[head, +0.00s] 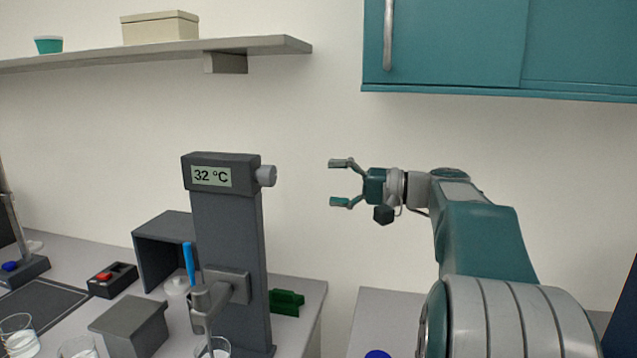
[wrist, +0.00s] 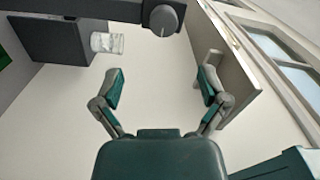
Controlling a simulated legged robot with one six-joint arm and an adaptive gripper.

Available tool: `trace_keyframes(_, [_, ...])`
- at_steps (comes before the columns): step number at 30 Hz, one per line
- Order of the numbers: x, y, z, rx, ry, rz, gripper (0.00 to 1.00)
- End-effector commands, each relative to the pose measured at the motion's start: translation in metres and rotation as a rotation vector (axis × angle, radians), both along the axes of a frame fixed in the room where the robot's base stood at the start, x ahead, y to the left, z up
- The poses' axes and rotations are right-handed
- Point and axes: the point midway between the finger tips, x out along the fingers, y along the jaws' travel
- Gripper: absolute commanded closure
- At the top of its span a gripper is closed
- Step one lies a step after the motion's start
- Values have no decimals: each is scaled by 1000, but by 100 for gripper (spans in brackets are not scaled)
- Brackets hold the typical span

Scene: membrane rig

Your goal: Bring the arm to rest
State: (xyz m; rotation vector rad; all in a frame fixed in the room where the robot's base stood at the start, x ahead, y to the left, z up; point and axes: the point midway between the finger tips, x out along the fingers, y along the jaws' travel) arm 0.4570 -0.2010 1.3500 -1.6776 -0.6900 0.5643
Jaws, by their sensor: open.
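My gripper (head: 341,183) is open and empty in the head view, raised in the air and pointing left. It is to the right of the dark rig column (head: 228,240), apart from its grey knob (head: 266,176). My arm (head: 480,235) is bent, with its forearm roughly level. In the wrist view my gripper (wrist: 160,88) shows two spread fingers with only pale wall or floor between them. The rig's knob (wrist: 164,20) also shows at the top of that view.
The rig display (head: 211,176) reads 32 °C. A shelf (head: 150,52) is upper left and a teal cabinet (head: 450,45) hangs above my arm. Beakers (head: 18,336), a red-button box (head: 112,279) and a green block (head: 286,302) are on the bench. A gap separates two bench sections.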

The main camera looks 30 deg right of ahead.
Motion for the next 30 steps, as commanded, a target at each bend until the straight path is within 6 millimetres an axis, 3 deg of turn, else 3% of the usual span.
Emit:
trace_keyframes(16, [0, 6, -2, -9, 13, 5, 7])
trace_keyframes(19, [-1, 36, -14, -58, 86, 27, 7])
trace_keyframes(23, [-16, 101, -51, -202, 253, 66, 7])
trace_keyframes(27, [-49, 157, -97, -406, 404, 96, 7])
trace_keyframes(30, [-80, 184, -129, -570, 476, 110, 7])
